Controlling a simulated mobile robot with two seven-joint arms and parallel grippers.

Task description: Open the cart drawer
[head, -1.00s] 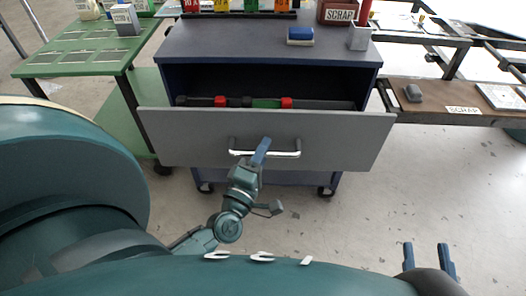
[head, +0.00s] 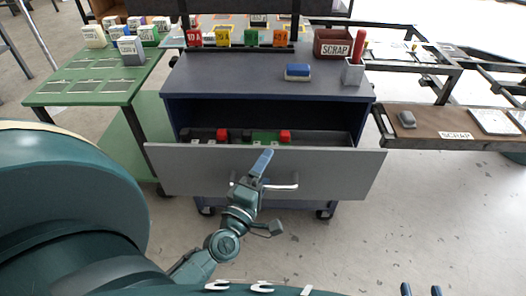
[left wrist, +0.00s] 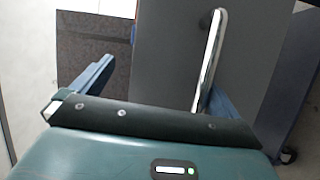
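The cart drawer (head: 185,170) stands pulled out from the dark blue cart (head: 262,78), with its inside showing. Its grey front carries a silver bar handle (head: 285,187), also seen in the left wrist view (left wrist: 209,60). My left gripper (head: 262,163) is at the handle. In the left wrist view its blue fingers are wide apart, and the bar lies between them, close to the right finger. Whether that finger touches the bar I cannot tell. My right gripper (head: 421,290) shows only its two separated fingertips at the bottom edge, empty and away from the cart.
Red, black and green items (head: 262,137) lie inside the drawer. A green table (head: 95,88) stands left, a brown shelf (head: 435,122) right. Floor at right is clear.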

